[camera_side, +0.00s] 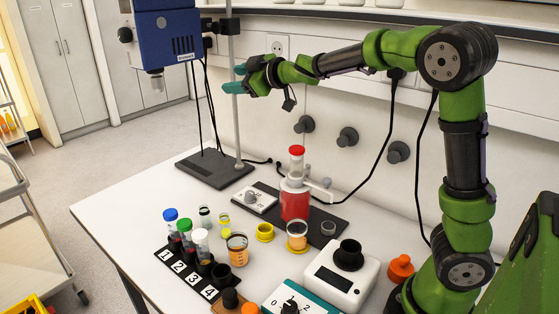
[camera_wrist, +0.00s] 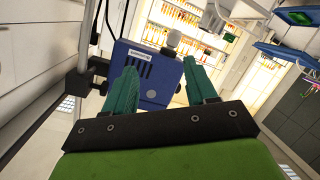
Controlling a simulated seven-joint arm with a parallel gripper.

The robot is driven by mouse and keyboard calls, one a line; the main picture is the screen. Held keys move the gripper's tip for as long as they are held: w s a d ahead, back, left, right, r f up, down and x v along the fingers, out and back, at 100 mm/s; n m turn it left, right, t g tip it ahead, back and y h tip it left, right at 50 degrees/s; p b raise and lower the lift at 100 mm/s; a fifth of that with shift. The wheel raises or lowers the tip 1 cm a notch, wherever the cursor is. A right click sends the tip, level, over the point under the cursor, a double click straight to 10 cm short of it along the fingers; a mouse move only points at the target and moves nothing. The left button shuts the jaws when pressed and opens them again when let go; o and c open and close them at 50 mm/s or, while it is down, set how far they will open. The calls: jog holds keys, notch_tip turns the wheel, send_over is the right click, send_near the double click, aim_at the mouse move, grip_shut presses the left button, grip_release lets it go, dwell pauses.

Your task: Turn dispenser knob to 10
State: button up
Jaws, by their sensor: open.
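A red-capped bottle of red liquid (camera_side: 295,203) with a white fitting stands on a dark board. Beside it is a white plate with a small grey knob (camera_side: 251,195); its markings are too small to read. A teal-and-white panel (camera_side: 311,302) at the bottom edge has a black knob (camera_side: 290,307) with "0" and "2" visible; the rest is cut off. I cannot tell for certain which is the dispenser knob. My gripper (camera_side: 239,78) is high above the table, far from both knobs, open and empty. In the wrist view its teal fingers (camera_wrist: 161,66) are spread apart.
A blue box (camera_side: 168,38) hangs on a metal stand (camera_side: 234,100) close to my gripper; it also shows in the wrist view (camera_wrist: 146,74).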

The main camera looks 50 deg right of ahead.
jog(key=w+a+f+n+g+y, duration=0.3)
jog(key=a+f+n+g, duration=0.1)
jog(key=a+f+n, duration=0.35)
jog(key=n+g+h, duration=0.6)
jog(key=g+h, duration=0.2)
jog(key=g, duration=0.2)
send_near(249, 193)
jog(key=x, duration=0.9)
jog(key=shift+f, duration=0.1)
jog(key=c, duration=1.1)
jog(key=shift+o, duration=0.2)
